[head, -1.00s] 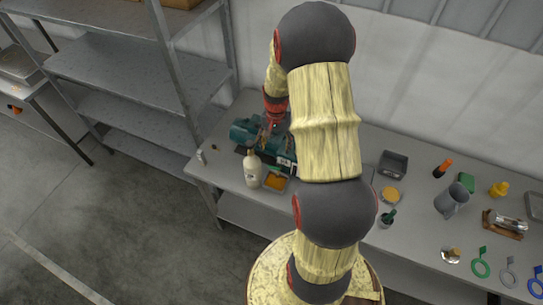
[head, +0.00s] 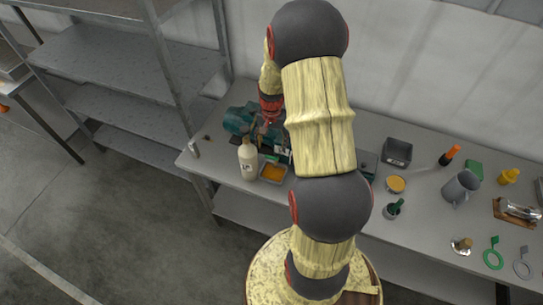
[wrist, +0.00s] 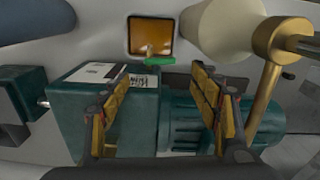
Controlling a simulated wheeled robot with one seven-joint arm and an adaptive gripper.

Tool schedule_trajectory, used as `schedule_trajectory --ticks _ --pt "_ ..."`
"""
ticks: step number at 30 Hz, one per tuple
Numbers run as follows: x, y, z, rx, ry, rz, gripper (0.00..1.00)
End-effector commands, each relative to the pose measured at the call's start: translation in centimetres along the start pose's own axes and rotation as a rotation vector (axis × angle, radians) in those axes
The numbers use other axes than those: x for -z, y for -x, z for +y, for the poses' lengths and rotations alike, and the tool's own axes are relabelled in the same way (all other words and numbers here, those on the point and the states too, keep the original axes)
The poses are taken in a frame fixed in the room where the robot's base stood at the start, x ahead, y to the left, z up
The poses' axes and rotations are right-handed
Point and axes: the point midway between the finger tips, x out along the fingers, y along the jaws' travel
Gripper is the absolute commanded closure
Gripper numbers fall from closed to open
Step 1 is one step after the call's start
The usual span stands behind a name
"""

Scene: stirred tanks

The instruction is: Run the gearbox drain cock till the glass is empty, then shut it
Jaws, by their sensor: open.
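The teal gearbox (wrist: 110,85) lies under my gripper in the wrist view, with white labels on top. It is partly hidden by my arm in the head view (head: 238,120). A green lever (wrist: 160,60), apparently the drain cock's handle, shows at the gearbox's edge. An orange-filled tray (wrist: 150,36) lies just past the lever; the tray also shows in the head view (head: 272,174). My gripper (wrist: 165,108) is open and empty above the gearbox, fingers apart, not touching the lever. I cannot make out the glass or its level.
A pale bottle (head: 247,158) stands beside the tray, close to the gripper in the wrist view (wrist: 222,30). A brass upright (wrist: 270,85) rises at the right there. A grey jug (head: 461,187) and several small items occupy the bench's right. Metal shelving (head: 140,75) stands left.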

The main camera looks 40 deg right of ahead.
Motion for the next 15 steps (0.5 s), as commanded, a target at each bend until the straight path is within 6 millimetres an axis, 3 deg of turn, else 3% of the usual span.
schedule_trajectory --ticks 9,15 --pt "-0.1 -4.6 0.1 -0.002 0.000 -0.003 0.38" --pt "0.0 -6.7 0.0 -0.001 0.000 -0.001 0.38"
